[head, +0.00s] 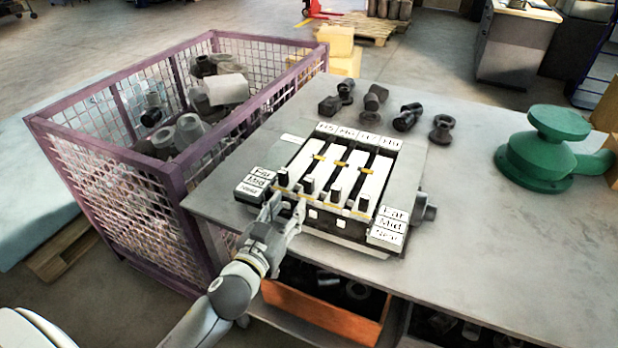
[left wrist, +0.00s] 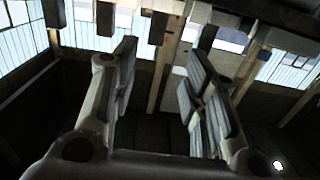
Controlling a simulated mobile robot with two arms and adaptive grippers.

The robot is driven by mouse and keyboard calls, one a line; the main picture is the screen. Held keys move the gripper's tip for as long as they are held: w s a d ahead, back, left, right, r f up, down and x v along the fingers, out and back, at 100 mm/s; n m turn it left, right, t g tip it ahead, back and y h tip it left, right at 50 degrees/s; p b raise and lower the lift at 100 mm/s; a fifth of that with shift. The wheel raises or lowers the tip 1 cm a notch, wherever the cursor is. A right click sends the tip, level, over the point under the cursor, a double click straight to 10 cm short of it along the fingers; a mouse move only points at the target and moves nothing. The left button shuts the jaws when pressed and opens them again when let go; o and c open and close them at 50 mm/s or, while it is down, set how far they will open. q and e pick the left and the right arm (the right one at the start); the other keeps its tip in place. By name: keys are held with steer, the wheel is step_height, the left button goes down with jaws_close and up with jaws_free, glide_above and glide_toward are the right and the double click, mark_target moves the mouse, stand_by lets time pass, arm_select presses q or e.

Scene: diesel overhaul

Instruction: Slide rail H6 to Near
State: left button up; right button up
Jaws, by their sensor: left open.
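The rail block (head: 325,218) stands on the grey table, with white rails running away under the labels H5 to H8. Rail H6 (head: 327,168) is the second from the left, under the H6 label (head: 346,132). Its dark upright handle (head: 308,187) stands toward the front; I cannot tell exactly which mark it lines up with. My left gripper (head: 285,211) is open and empty at the block's front left, close before the handles of H5 and H6. In the left wrist view its fingers (left wrist: 163,88) are apart, with several dark handles beyond. My right gripper is not in view.
Far, Mid and Near labels flank the block at left (head: 256,182) and right (head: 389,225). A purple mesh crate (head: 110,195) of parts adjoins the table. Dark fittings (head: 408,117) lie behind; a green flanged part (head: 545,150) stands right. The table's front right is clear.

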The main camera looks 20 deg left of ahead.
mark_target(307, 181)
arm_select(q)
steer(key=w, duration=0.3)
steer(key=w+p, duration=0.1)
steer(key=w, duration=0.2)
steer(key=w+p, duration=0.1)
steer(key=w, duration=0.2)
steer(key=shift+w+d+r, duration=0.25)
steer(key=shift+d+r, duration=0.05)
steer(key=shift+w+f, duration=0.1)
steer(key=shift+w, duration=0.7)
jaws_close()
